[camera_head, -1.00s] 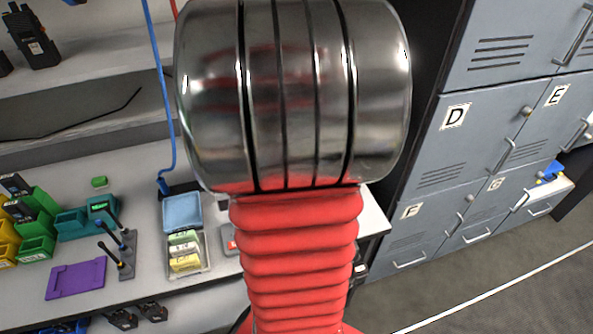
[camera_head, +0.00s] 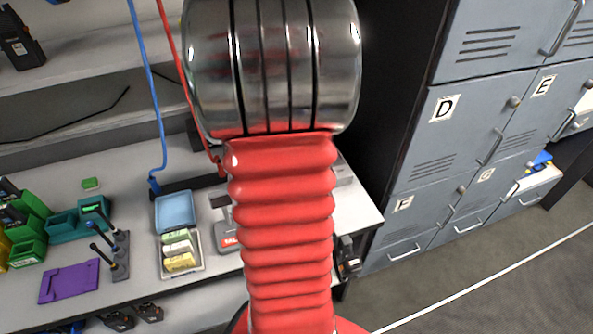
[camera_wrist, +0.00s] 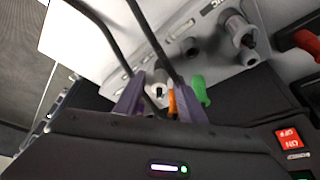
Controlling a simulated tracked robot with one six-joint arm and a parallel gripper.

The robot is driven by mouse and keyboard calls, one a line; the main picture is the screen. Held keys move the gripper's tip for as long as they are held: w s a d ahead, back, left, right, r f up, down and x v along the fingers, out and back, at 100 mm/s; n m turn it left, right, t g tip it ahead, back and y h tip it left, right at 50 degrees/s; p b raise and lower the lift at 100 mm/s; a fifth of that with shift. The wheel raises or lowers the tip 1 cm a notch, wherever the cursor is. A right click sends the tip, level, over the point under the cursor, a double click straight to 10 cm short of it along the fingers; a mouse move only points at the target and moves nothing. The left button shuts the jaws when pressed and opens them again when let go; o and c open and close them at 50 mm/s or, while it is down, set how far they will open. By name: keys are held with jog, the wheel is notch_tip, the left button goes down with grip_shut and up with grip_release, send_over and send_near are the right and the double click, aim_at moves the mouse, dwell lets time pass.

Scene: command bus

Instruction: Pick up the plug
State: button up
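In the wrist view, the two purple fingers of my gripper (camera_wrist: 160,88) stand apart, with no clear grip on anything. A small orange piece (camera_wrist: 172,104) shows between them, and a green piece (camera_wrist: 200,90) shows beside the right finger. Grey round fittings (camera_wrist: 241,40) stand on a pale surface beyond the fingers. I cannot tell which of these, if any, is the plug. In the head view, a blue cord (camera_head: 153,100) and a red cord (camera_head: 186,85) hang to a dark strip on the bench. My arm hides the gripper there.
The bench holds a blue-lidded case (camera_head: 175,212), a purple plate (camera_head: 70,281) and green bins (camera_head: 28,250). Grey lockers (camera_head: 433,150) stand at the right. Open floor (camera_head: 480,275) lies at the lower right.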

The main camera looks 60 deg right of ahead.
jog(key=shift+c, duration=0.5)
jog(key=c, duration=0.7)
